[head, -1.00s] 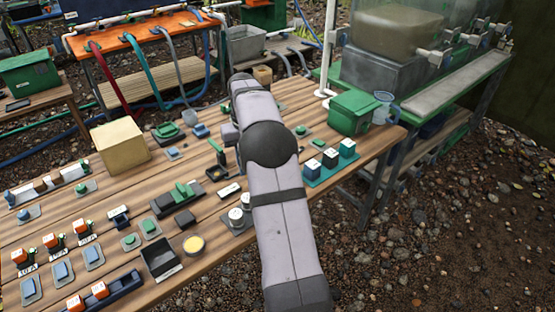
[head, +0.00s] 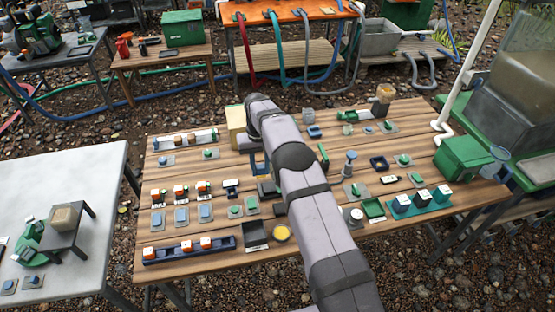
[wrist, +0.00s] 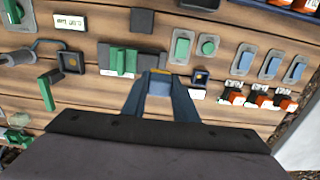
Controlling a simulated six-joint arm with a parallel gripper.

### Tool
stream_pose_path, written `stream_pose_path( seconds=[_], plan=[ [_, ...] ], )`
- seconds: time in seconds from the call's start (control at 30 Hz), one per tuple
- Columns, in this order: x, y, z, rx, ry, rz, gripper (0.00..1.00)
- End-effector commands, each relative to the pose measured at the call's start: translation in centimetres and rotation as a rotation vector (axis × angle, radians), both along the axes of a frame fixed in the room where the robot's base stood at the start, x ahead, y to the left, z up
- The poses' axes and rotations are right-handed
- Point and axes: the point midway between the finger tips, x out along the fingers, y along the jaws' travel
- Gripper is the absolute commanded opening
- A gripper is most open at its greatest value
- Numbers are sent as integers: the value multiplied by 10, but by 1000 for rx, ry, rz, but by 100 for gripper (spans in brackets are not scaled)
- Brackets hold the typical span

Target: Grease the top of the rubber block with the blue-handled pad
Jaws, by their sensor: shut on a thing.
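My gripper (wrist: 159,92) points down over the wooden table in the wrist view. Its fingers are shut on a small blue piece (wrist: 159,88), which looks like the handle of the blue-handled pad. A yellowish edge shows at its far end; the pad's underside is hidden. The rubber block appears to be the plain dark block (wrist: 143,20), lying flat beyond the green-handled tool. It also shows left of my arm in the head view (head: 268,188). My gripper is apart from it. In the head view my gripper (head: 258,162) is partly hidden by my arm.
A green-handled tool (wrist: 123,61) lies close to my gripper. A dark holder with a white label (wrist: 198,83) and orange-white switches (wrist: 258,97) stand right of it in the wrist view. A yellow round tin (head: 282,233) and a black tray (head: 256,236) lie near the table's front edge.

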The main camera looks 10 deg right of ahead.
Motion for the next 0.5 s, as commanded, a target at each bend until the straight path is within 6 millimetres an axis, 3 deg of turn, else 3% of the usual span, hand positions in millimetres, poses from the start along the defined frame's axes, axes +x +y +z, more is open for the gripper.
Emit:
stream_pose_path(
  seconds=[0.5],
  plan=[
    [0, 7, -9, 0, -1, 8, 8]
  ],
)
